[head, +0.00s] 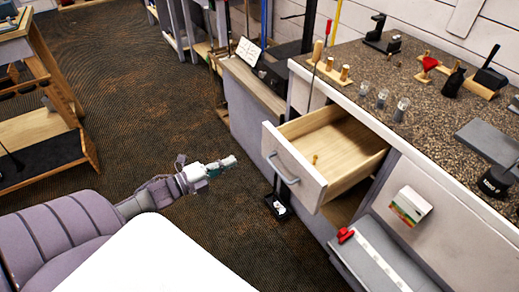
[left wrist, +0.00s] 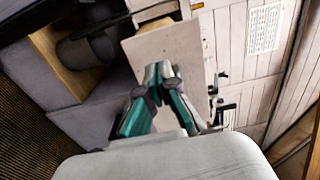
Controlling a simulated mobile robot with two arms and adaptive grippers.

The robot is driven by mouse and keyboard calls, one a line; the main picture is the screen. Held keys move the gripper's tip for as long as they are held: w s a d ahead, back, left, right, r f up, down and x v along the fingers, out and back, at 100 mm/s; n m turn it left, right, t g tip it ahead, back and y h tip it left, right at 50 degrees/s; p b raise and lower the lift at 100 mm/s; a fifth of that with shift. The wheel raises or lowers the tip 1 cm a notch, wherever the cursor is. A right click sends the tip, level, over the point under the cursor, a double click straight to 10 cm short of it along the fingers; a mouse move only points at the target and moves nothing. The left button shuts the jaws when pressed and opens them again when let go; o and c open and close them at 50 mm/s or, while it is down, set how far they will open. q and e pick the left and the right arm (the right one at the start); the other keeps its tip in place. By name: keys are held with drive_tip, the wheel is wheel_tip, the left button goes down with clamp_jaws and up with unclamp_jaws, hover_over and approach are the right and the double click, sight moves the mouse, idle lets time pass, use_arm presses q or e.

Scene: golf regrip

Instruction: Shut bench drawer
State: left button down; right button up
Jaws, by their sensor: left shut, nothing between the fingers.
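The bench drawer (head: 318,157) is pulled well out of the bench in the head view. Its front is white with a grey bar handle (head: 283,168), and its inside is light wood with a small wooden peg-like item (head: 315,159) in it. My left gripper (head: 233,160) is shut and empty, to the left of the drawer front and apart from it. In the left wrist view its teal-sided fingers (left wrist: 161,75) are closed together, with a pale panel (left wrist: 165,48) beyond them. My right gripper is not in view.
The bench top (head: 385,65) carries glasses, wooden posts and tools. Below the drawer, a grey box (head: 375,262) with a red clamp-like piece (head: 345,235) stands out. A wooden rack (head: 45,95) is at the left. Dark floor (head: 150,90) between is open.

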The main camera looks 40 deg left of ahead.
sight(266, 146)
use_arm(q)
drive_tip(key=x, duration=0.9)
drive_tip(key=shift+w, duration=0.25)
drive_tip(key=shift+w+d, duration=0.25)
drive_tip(key=shift+w, duration=0.25)
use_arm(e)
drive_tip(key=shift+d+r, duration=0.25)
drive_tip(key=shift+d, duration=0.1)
use_arm(q)
drive_tip(key=shift+w, duration=0.1)
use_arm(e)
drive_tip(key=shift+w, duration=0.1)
